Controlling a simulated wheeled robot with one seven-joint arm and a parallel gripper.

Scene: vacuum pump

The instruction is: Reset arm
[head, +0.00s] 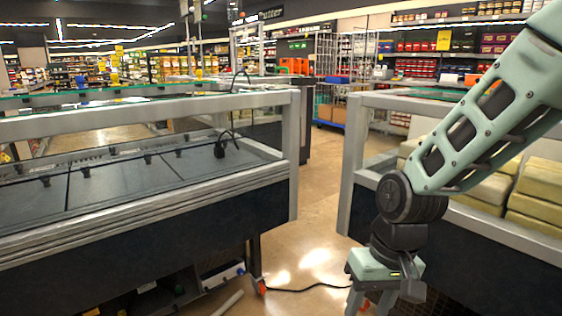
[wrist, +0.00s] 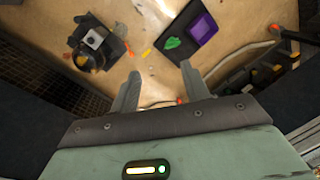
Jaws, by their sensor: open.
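My gripper (head: 369,302) hangs at the lower right of the head view, at the end of my pale green arm. It points down over the floor in the gap between two display cases. In the wrist view its two grey fingers (wrist: 160,72) stand apart with nothing between them. I see nothing held. The fingertips are partly cut off by the lower edge of the head view.
Below, the floor (wrist: 150,25) bears a dark device (wrist: 92,40), a dark tray (wrist: 186,50) with a purple block (wrist: 199,28) and a green piece (wrist: 174,42), and small coloured bits. Display cases stand left (head: 295,150) and right (head: 352,150). A cable (head: 300,290) crosses the floor.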

